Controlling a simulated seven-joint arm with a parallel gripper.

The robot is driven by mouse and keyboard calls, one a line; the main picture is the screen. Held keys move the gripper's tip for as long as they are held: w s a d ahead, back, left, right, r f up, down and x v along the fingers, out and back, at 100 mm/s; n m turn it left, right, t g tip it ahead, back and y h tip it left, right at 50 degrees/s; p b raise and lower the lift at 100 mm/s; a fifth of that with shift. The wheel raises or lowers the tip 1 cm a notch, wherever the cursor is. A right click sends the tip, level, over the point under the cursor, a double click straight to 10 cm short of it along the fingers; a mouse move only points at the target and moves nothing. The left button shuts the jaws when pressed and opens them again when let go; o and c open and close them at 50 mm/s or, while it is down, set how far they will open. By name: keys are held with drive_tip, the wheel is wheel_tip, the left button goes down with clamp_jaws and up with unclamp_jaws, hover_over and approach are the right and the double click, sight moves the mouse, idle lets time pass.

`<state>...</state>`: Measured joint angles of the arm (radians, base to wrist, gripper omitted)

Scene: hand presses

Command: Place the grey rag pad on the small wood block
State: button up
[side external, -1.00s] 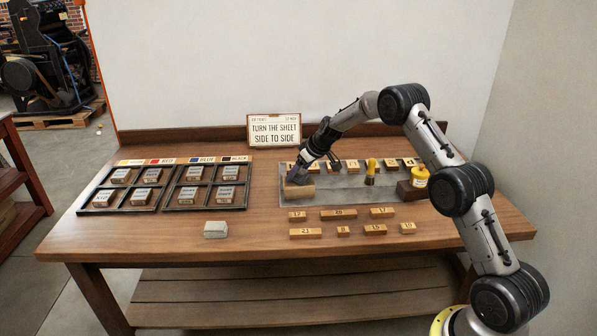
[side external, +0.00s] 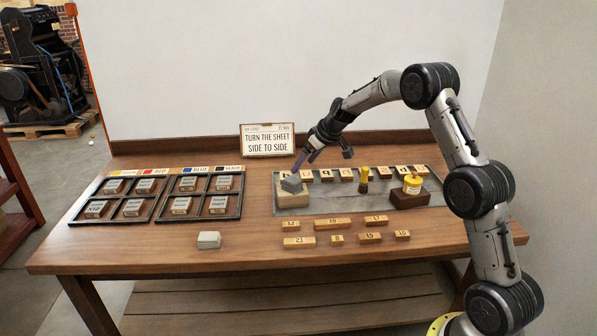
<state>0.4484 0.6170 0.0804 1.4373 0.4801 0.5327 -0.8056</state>
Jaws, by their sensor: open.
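A small grey pad (side external: 291,185), which looks like the grey rag pad, lies on top of the small light wood block (side external: 292,201) at the left end of the grey metal plate (side external: 340,203). My gripper (side external: 322,160) is open above and to the right of the pad, with its fingers spread wide. Its left finger overlaps the pad's upper edge in this view, so I cannot tell whether they touch. Nothing shows between the fingers.
A dark block (side external: 411,200) bears a yellow jar (side external: 412,184) at the plate's right. A yellow-handled tool (side external: 364,181) stands mid-plate. Numbered wood pieces (side external: 332,224) lie in front. Compartment trays (side external: 155,217) and a pale stack (side external: 209,240) are left. A sign (side external: 267,139) stands behind.

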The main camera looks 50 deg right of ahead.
drive_tip(key=shift+v, duration=1.05)
drive_tip(key=s+a+r, duration=1.3)
drive_tip(key=s+a, duration=0.3)
drive_tip(key=s, duration=0.1)
drive_tip(key=s+a+f, duration=0.1)
drive_tip(key=s+a, duration=0.2)
drive_tip(key=s, duration=0.8)
drive_tip(key=s+a+f+g, duration=0.1)
drive_tip(key=s+a+f, duration=0.1)
drive_tip(key=s, duration=1)
drive_tip(key=shift+a+f, duration=0.2)
drive_tip(key=shift+a, duration=0.3)
